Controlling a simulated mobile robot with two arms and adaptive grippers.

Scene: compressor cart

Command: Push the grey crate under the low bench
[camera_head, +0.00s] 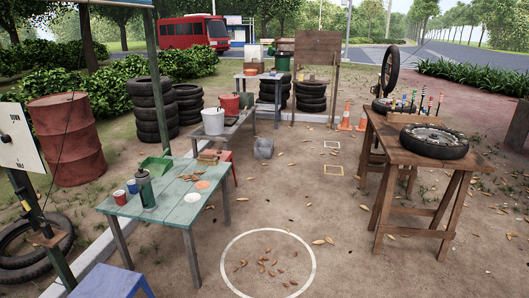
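The space under the bench is partly hidden by the green table and a red stool. Neither of my grippers is in view.
A green table (180,208) with cups and a bottle stands front left. A wooden workbench (400,140) with a wheel stands right. A red stool (226,160) is near the low bench. Stacked tires (152,110) stand behind.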

